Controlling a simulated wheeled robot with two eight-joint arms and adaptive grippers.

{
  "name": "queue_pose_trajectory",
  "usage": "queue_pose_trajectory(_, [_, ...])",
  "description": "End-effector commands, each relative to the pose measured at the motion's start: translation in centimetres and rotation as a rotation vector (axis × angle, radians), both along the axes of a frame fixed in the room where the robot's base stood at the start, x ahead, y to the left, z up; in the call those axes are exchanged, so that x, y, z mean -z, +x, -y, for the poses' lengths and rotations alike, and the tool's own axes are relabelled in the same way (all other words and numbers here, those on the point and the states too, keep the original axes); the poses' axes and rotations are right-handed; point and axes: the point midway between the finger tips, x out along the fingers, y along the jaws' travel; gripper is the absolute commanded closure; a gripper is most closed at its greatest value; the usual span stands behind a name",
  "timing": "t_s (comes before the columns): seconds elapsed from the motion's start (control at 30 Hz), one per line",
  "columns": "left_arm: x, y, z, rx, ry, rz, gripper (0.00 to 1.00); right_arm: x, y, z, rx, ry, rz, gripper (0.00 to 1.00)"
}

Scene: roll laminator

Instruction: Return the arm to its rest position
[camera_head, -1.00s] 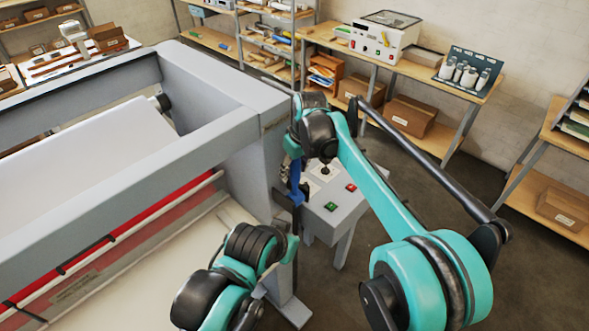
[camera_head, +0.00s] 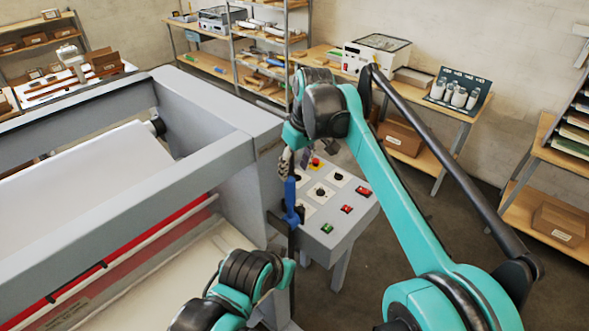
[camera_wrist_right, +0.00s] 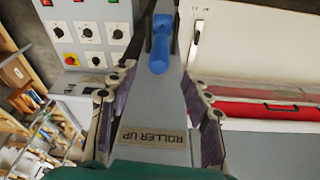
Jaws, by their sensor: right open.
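My right arm reaches across the head view to the laminator (camera_head: 230,130). Its gripper (camera_head: 294,162) is partly hidden below the dark wrist, above the blue lever handle (camera_head: 291,195) at the laminator's end. In the wrist view the two fingers of my right gripper (camera_wrist_right: 155,120) are spread wide with nothing between their tips. The blue handle (camera_wrist_right: 159,48) lies beyond them, apart from both fingers. A "ROLLER UP" label (camera_wrist_right: 152,137) shows on the grey frame between the fingers.
A grey control panel (camera_head: 337,233) with knobs and coloured buttons stands close to the right gripper. A red bar (camera_head: 150,240) runs along the laminator. Wooden shelves (camera_head: 565,165) stand at the right, with a dark floor between. Another teal arm section (camera_head: 240,285) shows at the bottom.

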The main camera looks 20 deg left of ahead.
Motion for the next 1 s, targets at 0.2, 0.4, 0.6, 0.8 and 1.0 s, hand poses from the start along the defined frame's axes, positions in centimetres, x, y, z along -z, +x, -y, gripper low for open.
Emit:
queue_pose_trajectory(0.2, [0.0,0.0,0.0,0.000,0.000,0.000,1.00,0.0,0.0,0.0,0.000,0.000,0.000,0.51])
queue_pose_trajectory(0.4, [2.0,0.0,0.0,0.000,0.000,0.000,1.00,1.4,0.2,2.6,0.051,0.010,0.014,0.51])
queue_pose_trajectory(0.6, [8.7,0.0,0.0,0.000,0.000,0.000,1.00,7.0,-0.6,12.6,0.261,0.049,0.071,0.51])
queue_pose_trajectory(0.8, [15.5,0.0,0.0,0.000,0.000,0.000,1.00,15.0,-4.4,23.5,0.505,0.097,0.146,0.51])
queue_pose_trajectory(1.0, [22.1,0.0,0.0,0.000,0.000,0.000,1.00,25.6,-10.3,32.7,0.741,0.143,0.228,0.51])
